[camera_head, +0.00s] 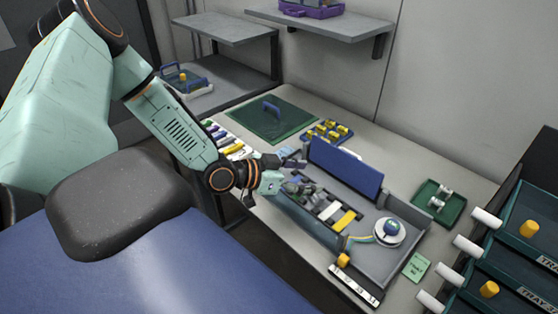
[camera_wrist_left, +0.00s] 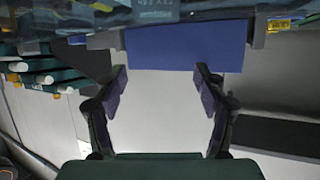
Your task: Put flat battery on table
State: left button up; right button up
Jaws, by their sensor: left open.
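My left gripper (camera_head: 300,172) is open above the left end of the grey splicing station (camera_head: 385,262), beside its raised blue lid (camera_head: 344,168). In the left wrist view its two fingers (camera_wrist_left: 164,80) stand wide apart, with nothing between them. The blue panel (camera_wrist_left: 185,47) shows beyond the fingertips. A yellow block (camera_head: 342,220) and a white block (camera_head: 329,211) lie in the station's slots. I cannot tell which block is the flat battery. The gripper partly hides the slots at the left end. My right gripper is in neither view.
The pale table (camera_head: 395,168) carries a green mat (camera_head: 262,128), a blue tray of yellow pieces (camera_head: 326,132) and a green tray (camera_head: 457,212). Several coloured pieces (camera_head: 232,147) lie at its left. Drawers (camera_head: 530,255) stand at right. Some bare table shows behind the station.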

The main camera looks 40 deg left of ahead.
pick_arm(q)
jog(key=p+v, duration=0.6)
jog(key=shift+s+r, duration=0.2)
jog(key=shift+r, duration=0.05)
jog(key=shift+s+a+r+p, duration=0.1)
jog(key=shift+s+a+p, duration=0.1)
jog(key=shift+s+p, duration=0.35)
